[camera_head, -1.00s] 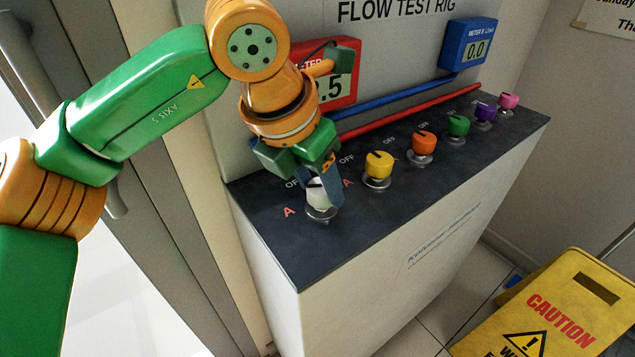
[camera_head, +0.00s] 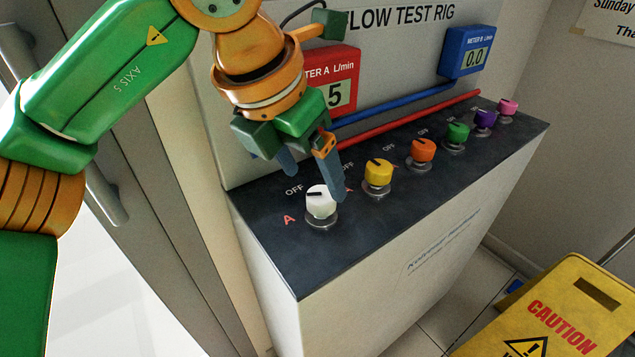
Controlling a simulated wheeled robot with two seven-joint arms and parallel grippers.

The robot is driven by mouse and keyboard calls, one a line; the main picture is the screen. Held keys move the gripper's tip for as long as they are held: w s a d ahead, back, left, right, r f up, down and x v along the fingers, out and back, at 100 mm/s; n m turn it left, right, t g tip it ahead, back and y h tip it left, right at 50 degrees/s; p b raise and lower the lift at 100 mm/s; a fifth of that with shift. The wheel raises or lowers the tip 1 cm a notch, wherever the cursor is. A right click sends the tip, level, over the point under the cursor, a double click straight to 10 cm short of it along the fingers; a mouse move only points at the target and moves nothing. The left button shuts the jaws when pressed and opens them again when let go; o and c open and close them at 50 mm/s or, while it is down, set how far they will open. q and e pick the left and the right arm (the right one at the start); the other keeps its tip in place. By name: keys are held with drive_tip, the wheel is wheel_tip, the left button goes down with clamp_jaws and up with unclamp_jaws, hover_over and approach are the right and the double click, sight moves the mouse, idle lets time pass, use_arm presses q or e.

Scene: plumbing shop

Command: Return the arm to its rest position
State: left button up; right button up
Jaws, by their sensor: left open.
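My left arm comes in from the left in green and orange. My left gripper (camera_head: 312,183) is open and empty, its fingers pointing down just above and behind the white knob (camera_head: 320,200). The white knob stands at the near left end of the dark panel top (camera_head: 365,240), beside a red letter A and an OFF mark. Its black pointer line is visible. The gripper appears apart from the knob. My right gripper is not in view.
Yellow (camera_head: 378,172), orange (camera_head: 422,150), green (camera_head: 457,132), purple (camera_head: 484,118) and pink (camera_head: 507,106) knobs run toward the back right. Red meter A (camera_head: 343,68) reads 5 in its visible part; blue meter B (camera_head: 467,48) reads 0.0. A yellow caution sign (camera_head: 560,310) stands lower right.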

use_arm(q)
drive_tip(key=shift+v, duration=1.15)
